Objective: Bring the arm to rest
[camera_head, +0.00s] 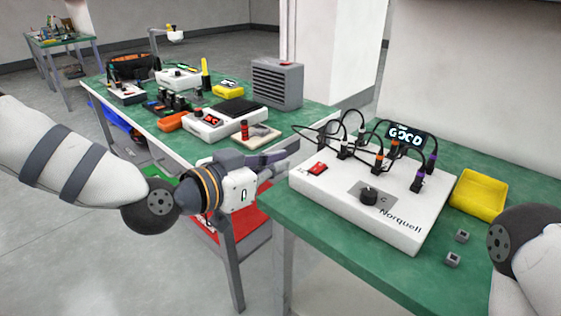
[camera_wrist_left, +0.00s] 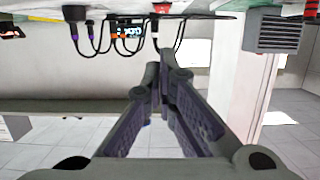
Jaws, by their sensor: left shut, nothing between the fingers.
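My left arm comes in from the left in the head view. Its gripper (camera_head: 282,158) hangs in the air to the left of the white Norquell box, over the gap between the two green tables. In the left wrist view the gripper's fingers (camera_wrist_left: 157,75) meet at the tips, with nothing between them. My right arm (camera_head: 525,250) shows only in part at the right edge of the head view; its gripper is outside the picture.
The Norquell box (camera_head: 335,205) has a dial, a red switch and several plugged cables. A display (camera_head: 405,137) behind it reads GOOD. A yellow tray (camera_head: 479,194) and two small grey blocks lie to its right. The left table (camera_head: 170,141) holds instruments and a grey vented box (camera_head: 277,83).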

